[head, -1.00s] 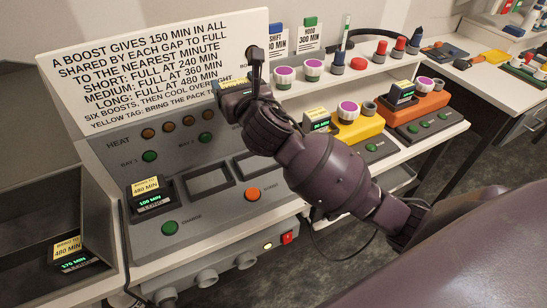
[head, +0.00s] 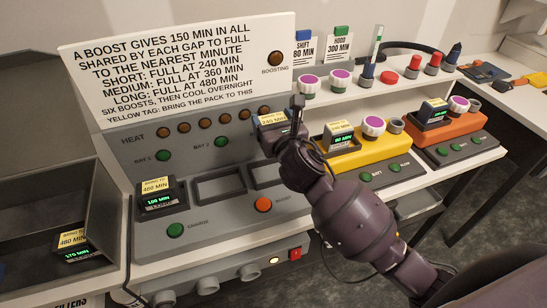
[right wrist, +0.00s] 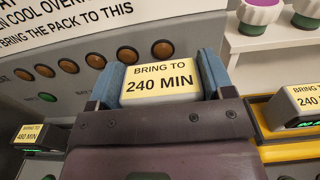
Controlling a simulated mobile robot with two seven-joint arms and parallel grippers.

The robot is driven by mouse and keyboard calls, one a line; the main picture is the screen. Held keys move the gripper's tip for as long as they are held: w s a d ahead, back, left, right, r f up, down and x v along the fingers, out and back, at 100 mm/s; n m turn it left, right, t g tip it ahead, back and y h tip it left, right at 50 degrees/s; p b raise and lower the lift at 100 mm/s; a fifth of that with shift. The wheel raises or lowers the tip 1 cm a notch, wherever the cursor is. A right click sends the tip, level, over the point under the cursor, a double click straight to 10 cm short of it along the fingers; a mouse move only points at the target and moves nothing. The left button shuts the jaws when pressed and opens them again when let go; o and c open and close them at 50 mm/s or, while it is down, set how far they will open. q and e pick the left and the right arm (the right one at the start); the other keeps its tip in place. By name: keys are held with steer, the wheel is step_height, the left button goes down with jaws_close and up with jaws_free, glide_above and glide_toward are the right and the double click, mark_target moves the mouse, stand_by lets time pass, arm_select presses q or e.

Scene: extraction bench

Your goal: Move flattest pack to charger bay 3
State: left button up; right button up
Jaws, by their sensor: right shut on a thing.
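My right gripper (head: 272,124) is shut on a pack (head: 270,119) with a yellow tag reading "BRING TO 240 MIN". The pack's tag also shows between the blue fingers in the right wrist view (right wrist: 160,79). The gripper holds it above the back of the grey charger (head: 120,148), near the row of heat lamps. Charger bay 3 (head: 264,176) is below, partly hidden by my arm; its visible part looks empty. The bay to its left (head: 218,186) is empty. The leftmost bay holds a 480 MIN pack (head: 158,199). My left gripper is not in view.
A sign (head: 175,70) stands behind the charger. A dark tray (head: 20,225) at left holds another 480 MIN pack (head: 76,246). A yellow unit (head: 370,152) and an orange unit (head: 460,127) at right each hold a pack. Knobs line the shelf behind.

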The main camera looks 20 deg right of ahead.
step_height(320, 180, down, 7)
steer(key=shift+f+b, duration=0.1)
steer(key=shift+b, duration=0.7)
steer(key=shift+f+b, duration=0.65)
steer(key=shift+f, duration=1.3)
steer(key=shift+f, duration=0.1)
steer(key=o, duration=1.2)
steer(key=shift+f, duration=0.1)
steer(key=shift+s, duration=0.1)
steer(key=s, duration=1.1)
steer(key=shift+s+d+r, duration=0.2)
steer(key=shift+s+d, duration=0.05)
steer(key=shift+s, duration=0.15)
